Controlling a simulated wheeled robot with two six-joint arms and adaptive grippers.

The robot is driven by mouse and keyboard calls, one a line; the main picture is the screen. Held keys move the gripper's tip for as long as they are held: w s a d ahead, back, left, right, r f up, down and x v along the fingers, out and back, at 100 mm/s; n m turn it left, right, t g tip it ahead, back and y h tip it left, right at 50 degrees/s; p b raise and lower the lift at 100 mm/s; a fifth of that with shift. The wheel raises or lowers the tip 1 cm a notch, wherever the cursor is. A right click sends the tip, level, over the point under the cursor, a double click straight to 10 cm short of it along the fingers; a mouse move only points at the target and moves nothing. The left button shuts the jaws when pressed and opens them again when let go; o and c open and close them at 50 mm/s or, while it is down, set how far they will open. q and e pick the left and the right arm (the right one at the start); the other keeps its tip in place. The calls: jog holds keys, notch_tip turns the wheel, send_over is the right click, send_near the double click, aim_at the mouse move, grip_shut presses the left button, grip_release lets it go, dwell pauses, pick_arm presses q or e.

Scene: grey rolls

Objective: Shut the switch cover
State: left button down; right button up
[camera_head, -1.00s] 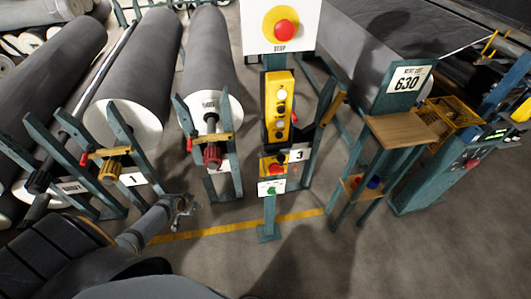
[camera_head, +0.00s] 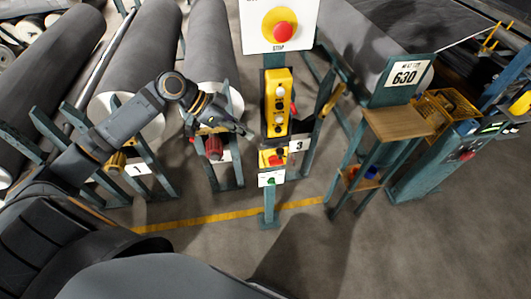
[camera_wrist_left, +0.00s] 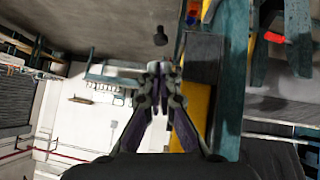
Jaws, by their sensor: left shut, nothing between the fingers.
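A control post stands in the middle of the head view. It carries a yellow push-button box (camera_head: 277,103) and below it a small yellow switch box (camera_head: 265,158) with a red part. A white label plate (camera_head: 270,177) with a green button sits under that. I cannot make out which part is the cover or how far it stands open. My left gripper (camera_head: 247,133) is just left of the post, between the two boxes in height. In the left wrist view its fingers (camera_wrist_left: 161,70) are together and empty, left of a dark block (camera_wrist_left: 203,58). My right gripper is not in view.
A stop-button panel (camera_head: 279,26) tops the post. Large grey rolls (camera_head: 210,45) on teal stands lie to the left, with a red knob (camera_head: 214,148) below my left wrist. A small wooden-topped stand (camera_head: 400,122) is at right. The floor in front is clear.

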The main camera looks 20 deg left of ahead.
pick_arm(q)
jog(key=p, duration=0.1)
send_over(275, 158)
jog(key=a, duration=0.3)
jog(key=f, duration=0.5)
jog(key=shift+s+d+f, duration=0.2)
jog(key=shift+s+f, duration=0.1)
jog(key=shift+s, duration=0.1)
jog(key=shift+s+f+p, duration=0.15)
jog(key=shift+f+p, duration=0.1)
jog(key=shift+f, duration=0.75)
jog(key=shift+s+f+p, duration=0.15)
jog(key=shift+f+p, duration=0.05)
jog(key=shift+f, duration=0.8)
